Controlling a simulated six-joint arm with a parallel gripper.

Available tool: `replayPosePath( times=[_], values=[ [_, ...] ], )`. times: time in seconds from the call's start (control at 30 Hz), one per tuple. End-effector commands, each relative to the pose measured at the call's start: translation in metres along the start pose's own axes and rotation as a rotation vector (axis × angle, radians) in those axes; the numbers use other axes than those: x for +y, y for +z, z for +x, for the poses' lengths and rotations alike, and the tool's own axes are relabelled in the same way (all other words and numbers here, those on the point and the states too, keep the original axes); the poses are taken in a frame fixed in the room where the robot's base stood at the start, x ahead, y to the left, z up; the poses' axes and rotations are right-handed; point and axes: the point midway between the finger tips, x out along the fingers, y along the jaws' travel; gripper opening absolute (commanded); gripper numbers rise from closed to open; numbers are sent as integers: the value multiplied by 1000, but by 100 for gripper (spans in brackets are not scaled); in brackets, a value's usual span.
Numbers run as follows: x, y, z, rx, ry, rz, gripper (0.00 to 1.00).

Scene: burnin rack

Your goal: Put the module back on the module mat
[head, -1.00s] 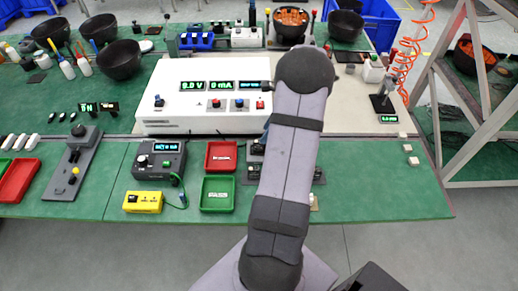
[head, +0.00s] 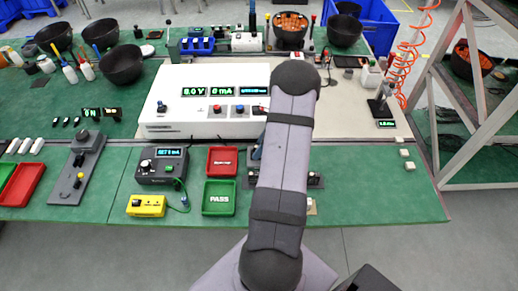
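My gripper is not visible; my own arm link stands across the middle of the head view and hides what is behind it. A dark fixture with small sockets (head: 315,181) shows in part on both sides of the arm, on the green bench. I cannot tell which thing is the module or the module mat. Two small pale blocks (head: 406,158) lie on the green bench at the right, and several small dark pieces (head: 66,122) lie at the left. Whether anything is held is hidden.
A white instrument (head: 205,128) with lit displays stands behind the arm. A red tray (head: 221,173), a green tray (head: 205,208), a dark meter box (head: 150,177) and a yellow box (head: 146,212) stand left of it. The green bench is clear at the front right.

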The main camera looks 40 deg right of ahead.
Motion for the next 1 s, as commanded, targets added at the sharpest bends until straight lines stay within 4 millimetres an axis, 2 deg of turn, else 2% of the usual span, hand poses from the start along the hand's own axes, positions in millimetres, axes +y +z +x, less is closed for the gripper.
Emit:
replayPosePath(
  times=[0.1,0.37,0.5,0.53,0.87,1.0],
  values=[
    [0,0,6,1,1,0,39],
    [0,0,8,1,-1,0,39],
    [0,0,8,1,-1,0,6],
    [0,0,8,1,-1,0,0],
    [0,0,6,0,-1,0,0],
    [-1,3,0,0,-4,-1,0]
  ],
)
